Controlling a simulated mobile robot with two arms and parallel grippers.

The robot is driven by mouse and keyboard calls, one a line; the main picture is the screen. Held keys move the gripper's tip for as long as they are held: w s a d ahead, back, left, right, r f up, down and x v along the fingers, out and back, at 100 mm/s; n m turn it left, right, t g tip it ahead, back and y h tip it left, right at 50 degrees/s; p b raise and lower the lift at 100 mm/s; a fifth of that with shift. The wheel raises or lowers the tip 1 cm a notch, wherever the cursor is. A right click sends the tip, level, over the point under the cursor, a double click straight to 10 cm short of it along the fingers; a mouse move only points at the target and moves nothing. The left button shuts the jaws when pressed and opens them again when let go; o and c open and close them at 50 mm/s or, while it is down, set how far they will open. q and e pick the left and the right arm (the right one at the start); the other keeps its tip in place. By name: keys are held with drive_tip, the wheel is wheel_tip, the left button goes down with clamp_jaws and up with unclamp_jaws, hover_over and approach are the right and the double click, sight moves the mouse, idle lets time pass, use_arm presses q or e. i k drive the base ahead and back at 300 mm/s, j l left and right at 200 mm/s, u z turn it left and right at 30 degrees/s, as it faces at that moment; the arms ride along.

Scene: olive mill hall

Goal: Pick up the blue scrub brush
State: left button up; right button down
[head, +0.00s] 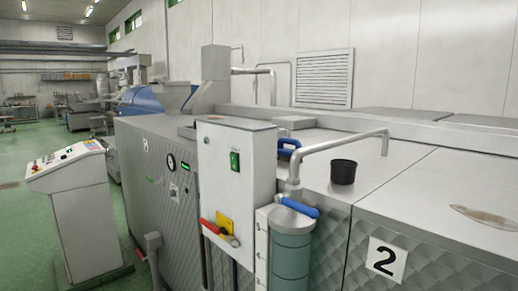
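A blue object with a curved handle (290,142), which looks like the scrub brush, lies on the steel machine top (325,160) near the middle of the head view. It sits just right of the upright control box (236,160), and part of it may be hidden behind the box's edge. Its bristles cannot be made out. Neither of my grippers is in view.
A bent steel pipe (345,143) rises in front of the blue object, above a green cylinder (290,255) with a blue lever (318,211). A black cup (343,172) stands to the right. A control console (75,210) stands at left beside open green floor (30,270).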

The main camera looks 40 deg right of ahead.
sight(284, 154)
drive_tip(key=i+z, duration=0.45)
drive_tip(key=i+j+z, duration=0.15)
drive_tip(key=i+z, duration=0.3)
drive_tip(key=i, duration=0.1)
